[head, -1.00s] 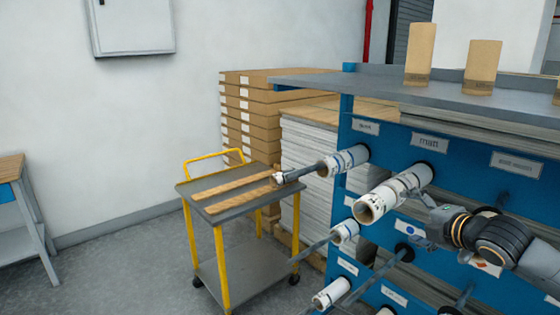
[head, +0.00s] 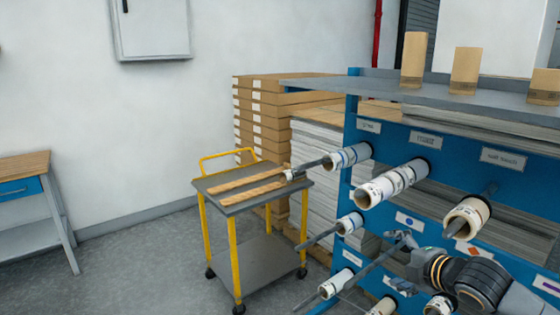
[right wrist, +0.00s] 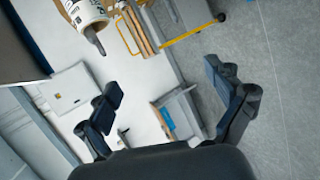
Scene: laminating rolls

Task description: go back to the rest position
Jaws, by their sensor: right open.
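My right gripper (head: 402,243) is in front of the blue rack (head: 410,138), below a large white roll (head: 393,184) and left of another roll (head: 467,215) on a peg. Its arm comes in from the lower right. In the right wrist view the two dark fingers of the right gripper (right wrist: 165,88) stand wide apart, with nothing between them. A white roll end (right wrist: 85,14) shows past the fingers at the upper left there. My left gripper is not in view.
Pegs with several rolls stick out of the rack. A yellow-framed cart (head: 233,204) with long boards stands left of it, before stacked cartons (head: 262,120). A workbench (head: 30,164) is at the far left. Grey floor is free between the bench and the cart.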

